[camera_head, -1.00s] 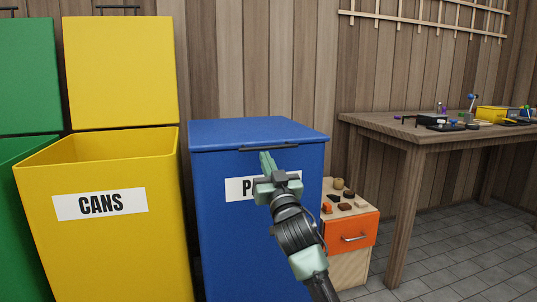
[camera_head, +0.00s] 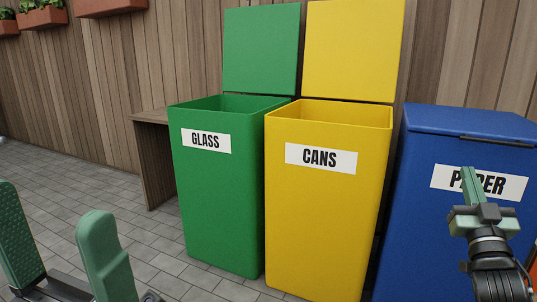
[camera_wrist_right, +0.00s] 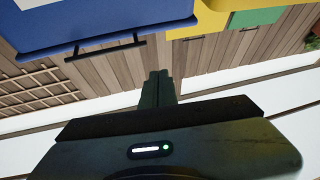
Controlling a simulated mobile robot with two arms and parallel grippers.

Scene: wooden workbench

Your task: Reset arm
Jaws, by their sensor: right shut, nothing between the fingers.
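My right gripper (camera_head: 468,180) is raised in front of the blue PAPER bin (camera_head: 425,235) in the head view, covering part of its label. Its green fingers are together and empty; they also show shut in the right wrist view (camera_wrist_right: 158,78), where the picture is upside down. I cannot tell how far the fingertips are from the bin. My left gripper (camera_head: 56,212) shows at the lower left of the head view, with its two green fingers wide apart and nothing between them.
The green GLASS bin (camera_head: 215,185) and yellow CANS bin (camera_head: 320,215) stand with lids up. The blue bin's lid (camera_head: 470,122) is down. A wooden table (camera_head: 152,160) stands behind at the left. The paved floor (camera_head: 60,175) at the left is clear.

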